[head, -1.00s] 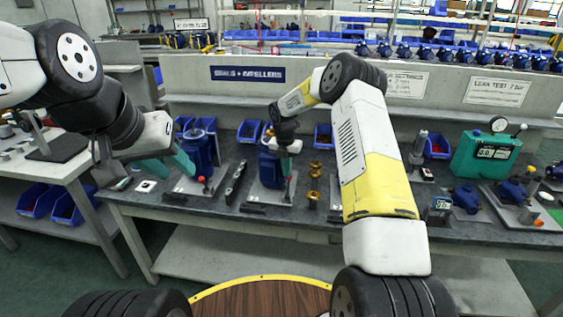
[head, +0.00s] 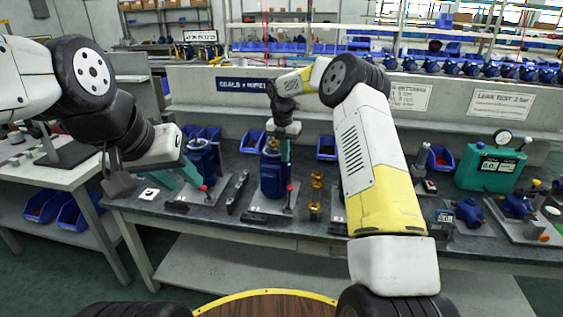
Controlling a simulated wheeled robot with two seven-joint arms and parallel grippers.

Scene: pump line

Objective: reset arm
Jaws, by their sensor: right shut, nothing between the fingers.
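My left gripper (head: 186,168) hangs at the left over the bench's left end, with teal finger parts beside a blue pump (head: 203,158). Whether its jaws are apart cannot be made out. My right gripper (head: 284,150) is shut and empty, pointing down above and just behind the top of a second blue pump (head: 272,172). Whether it touches that pump cannot be told. My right arm hides part of the bench's middle.
The grey bench (head: 335,215) also carries brass parts (head: 316,195), a green leak tester (head: 490,168), blue bins (head: 327,148) and small blue pumps (head: 468,212). A side table (head: 50,172) stands at the left. A low wall with signs backs the bench.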

